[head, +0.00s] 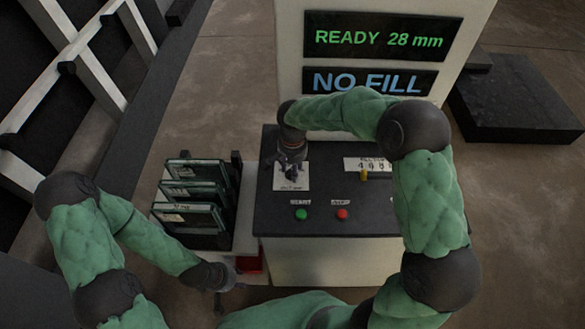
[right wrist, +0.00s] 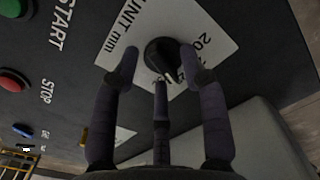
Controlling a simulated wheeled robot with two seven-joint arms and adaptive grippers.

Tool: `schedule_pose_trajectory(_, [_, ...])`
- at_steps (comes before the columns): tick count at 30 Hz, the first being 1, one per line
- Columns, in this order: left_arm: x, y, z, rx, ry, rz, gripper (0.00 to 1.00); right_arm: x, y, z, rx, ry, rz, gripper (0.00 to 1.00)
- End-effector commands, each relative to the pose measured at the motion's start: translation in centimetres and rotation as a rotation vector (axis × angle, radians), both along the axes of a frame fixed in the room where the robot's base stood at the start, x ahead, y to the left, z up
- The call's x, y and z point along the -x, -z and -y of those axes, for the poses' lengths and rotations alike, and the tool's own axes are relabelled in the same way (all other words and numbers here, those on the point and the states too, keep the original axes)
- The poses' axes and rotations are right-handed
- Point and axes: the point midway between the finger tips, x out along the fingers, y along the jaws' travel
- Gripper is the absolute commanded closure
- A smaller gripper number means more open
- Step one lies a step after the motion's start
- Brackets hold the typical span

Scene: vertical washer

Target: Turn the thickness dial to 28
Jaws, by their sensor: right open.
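The thickness dial (right wrist: 158,50) is a black round knob on a white label plate (right wrist: 122,40) marked "UNIT mm", with "20" readable at its right. My right gripper (right wrist: 160,62) is open, with one finger on each side of the dial and a third below it; I cannot tell whether they touch. In the head view my right gripper (head: 293,168) covers most of the dial above the plate. The upper display (head: 380,38) reads "READY 28 mm". My left gripper (head: 226,292) hangs low beside the rack, small and dark; its jaw state is unclear.
Green start (head: 301,214) and red stop (head: 343,214) buttons sit on the dark panel (head: 375,219). A selector (head: 363,175) stands to the right. A second display (head: 370,82) reads "NO FILL". A rack of dark-framed panes (head: 195,195) is at the left.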

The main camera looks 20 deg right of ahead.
Motion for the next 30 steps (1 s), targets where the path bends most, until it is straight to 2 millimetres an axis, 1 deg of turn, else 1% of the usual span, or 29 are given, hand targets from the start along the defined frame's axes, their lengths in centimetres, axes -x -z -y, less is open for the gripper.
schedule_pose_trajectory(5, [0.0, 0.0, 0.0, 0.0, 0.0, 0.0, 0.6, -0.1, -1.6, 0.0, 0.0, 0.0, 0.005, 0.56])
schedule_pose_trajectory(15, [0.0, 0.0, 0.0, 0.0, 0.0, 0.0, 0.6, -0.1, -8.2, 0.0, -0.001, 0.0, 0.004, 0.56])
schedule_pose_trajectory(18, [0.0, 0.0, 0.0, 0.0, 0.0, 0.0, 0.6, -0.1, -9.7, 0.0, -0.001, 0.0, 0.003, 0.56])
schedule_pose_trajectory(21, [0.0, 0.0, 0.0, 0.0, 0.0, 0.0, 0.6, -0.1, -10.9, 0.0, 0.0, 0.0, 0.003, 0.56])
schedule_pose_trajectory(24, [0.0, 0.0, 0.0, 0.0, 0.0, 0.0, 0.6, -0.1, -11.6, 0.0, 0.0, -0.001, 0.001, 0.56])
schedule_pose_trajectory(30, [0.0, 0.0, 0.0, 0.0, 0.0, 0.0, 0.6, 0.0, -12.0, 0.0, 0.0, -0.001, 0.0, 0.56])
